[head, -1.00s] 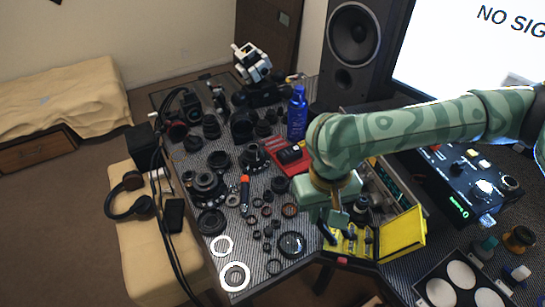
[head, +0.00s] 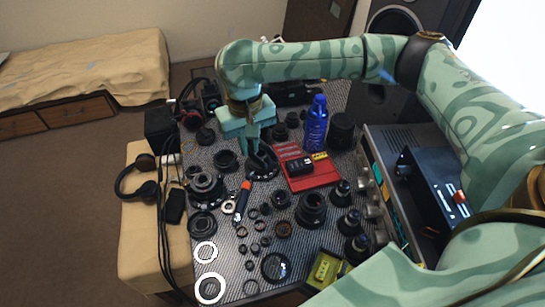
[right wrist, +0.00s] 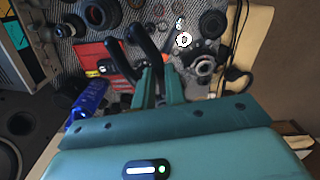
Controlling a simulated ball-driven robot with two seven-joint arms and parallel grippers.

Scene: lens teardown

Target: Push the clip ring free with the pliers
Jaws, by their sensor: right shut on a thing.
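My right gripper (head: 254,150) is over the far middle of the table, just left of the red tray. In the right wrist view its fingers (right wrist: 160,88) are closed together on the black-handled pliers (right wrist: 145,40), whose two handles stick out past the fingertips. The jaws of the pliers are hidden. A dark round lens part (head: 263,168) lies right below the gripper in the head view; I cannot tell whether the pliers touch it. I cannot pick out the clip ring among the many dark rings. My left gripper is not in view.
The red tray (head: 322,178) and the blue bottle (head: 316,125) stand close to the right of the gripper. An orange-handled screwdriver (head: 242,200), several black lens parts and two white rings (head: 206,252) crowd the table. A yellow box (head: 325,270) is at the front edge.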

